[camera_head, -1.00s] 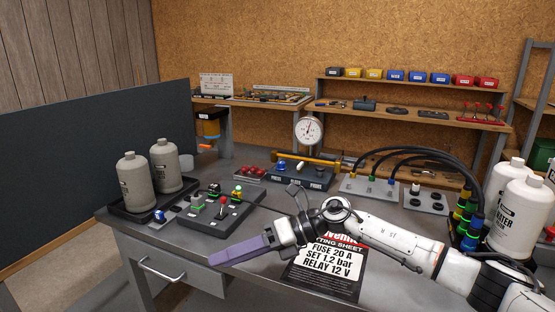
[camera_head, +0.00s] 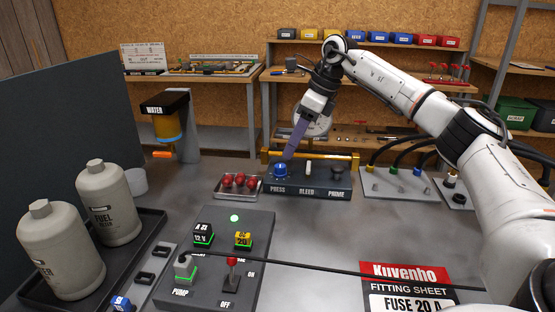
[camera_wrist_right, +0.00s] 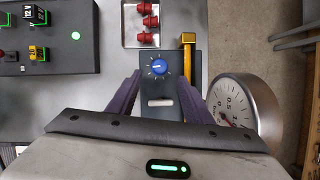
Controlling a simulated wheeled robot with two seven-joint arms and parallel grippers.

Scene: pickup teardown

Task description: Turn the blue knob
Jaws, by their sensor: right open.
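The blue knob (camera_head: 281,170) sits at the left end of a dark panel (camera_head: 325,190) labelled PRESS, BLEED and PRIME. In the right wrist view the blue knob (camera_wrist_right: 158,67) has a pale pointer mark and a ring of scale ticks around it. My right gripper (camera_head: 290,155) reaches down over the panel from behind, just above the knob. In the right wrist view its two purple fingers (camera_wrist_right: 158,85) stand apart on either side of the panel, with the knob beyond and between them, apparently untouched. My left gripper is not in view.
A round dial gauge (camera_wrist_right: 240,103) stands close beside the right gripper. A yellow bar (camera_head: 340,155) runs behind the panel. A tray of red parts (camera_head: 239,186) lies left of it. The control board (camera_head: 215,285) is nearer. Grey table is clear in the middle.

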